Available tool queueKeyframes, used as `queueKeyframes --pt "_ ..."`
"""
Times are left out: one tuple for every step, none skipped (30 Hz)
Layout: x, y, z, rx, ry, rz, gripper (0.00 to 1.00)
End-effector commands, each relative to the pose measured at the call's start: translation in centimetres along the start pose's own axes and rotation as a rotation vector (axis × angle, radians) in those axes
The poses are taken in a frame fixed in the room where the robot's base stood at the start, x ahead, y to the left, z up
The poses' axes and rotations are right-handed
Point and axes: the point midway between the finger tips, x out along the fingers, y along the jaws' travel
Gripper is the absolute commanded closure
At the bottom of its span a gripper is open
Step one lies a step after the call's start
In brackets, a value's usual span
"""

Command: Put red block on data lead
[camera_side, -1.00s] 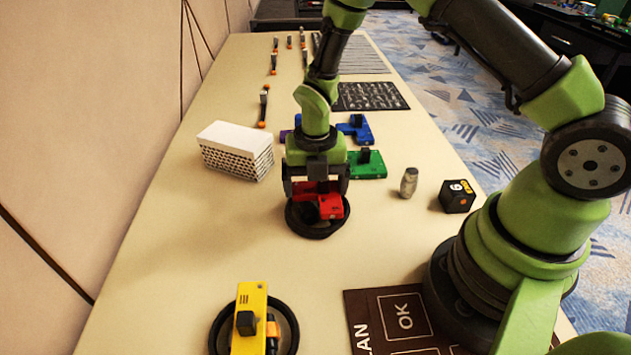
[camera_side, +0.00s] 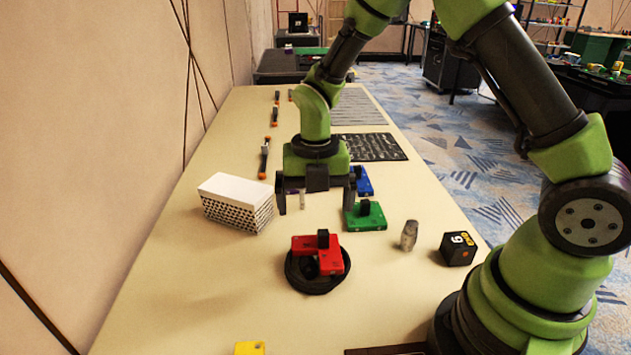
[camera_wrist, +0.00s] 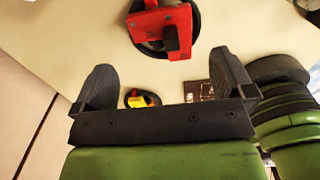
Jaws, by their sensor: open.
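The red block (camera_side: 328,251), with a black knob on it, lies on the coiled black data lead (camera_side: 313,285) in the middle of the table. The lead's dark ring shows around and under the block. In the wrist view the red block (camera_wrist: 161,29) sits on the dark ring (camera_wrist: 196,20) at the top, beyond the fingers. My gripper (camera_side: 317,205) is open and empty, raised above and behind the block and apart from it. Its two spread fingers also show in the wrist view (camera_wrist: 162,82).
A green block (camera_side: 368,219) and a blue block (camera_side: 364,183) lie behind my gripper. A white box (camera_side: 236,202) stands left. A small metal cylinder (camera_side: 409,235) and a black cube (camera_side: 458,248) stand right. A yellow block (camera_side: 250,348) is at the front edge. Table left of the lead is clear.

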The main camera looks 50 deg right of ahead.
Motion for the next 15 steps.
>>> queueKeyframes --pt "-1.1 0.0 0.0 -0.001 -0.004 0.004 0.0" --pt "-1.6 0.0 0.0 -0.001 -0.004 0.004 0.0" --pt "-2.2 0.1 0.1 -0.001 -0.004 0.003 0.0" --pt "-2.6 0.1 0.1 0.0 -0.004 0.004 0.0" --pt "-2.9 0.1 0.1 0.0 -0.003 0.003 0.0" --pt "-3.3 0.0 0.0 -0.001 -0.003 0.002 0.0" --pt "-3.5 0.0 0.0 -0.001 -0.002 0.001 0.0" --pt "-3.7 0.0 0.0 -0.002 -0.002 0.001 0.0" --pt "-3.8 0.0 0.0 -0.002 -0.001 0.0 0.0" --pt "-3.9 0.0 0.0 -0.002 -0.001 0.0 0.0" --pt "-4.0 0.0 0.0 0.0 0.0 0.0 0.0" --pt "-4.1 -0.1 0.0 0.01 -0.001 0.002 0.0" --pt "-4.3 -0.1 -0.1 0.027 -0.004 0.006 0.0" --pt "-4.7 -0.1 -0.1 0.054 -0.008 0.013 0.0" --pt "-5.4 -0.2 -0.3 0.109 -0.014 0.027 0.0"
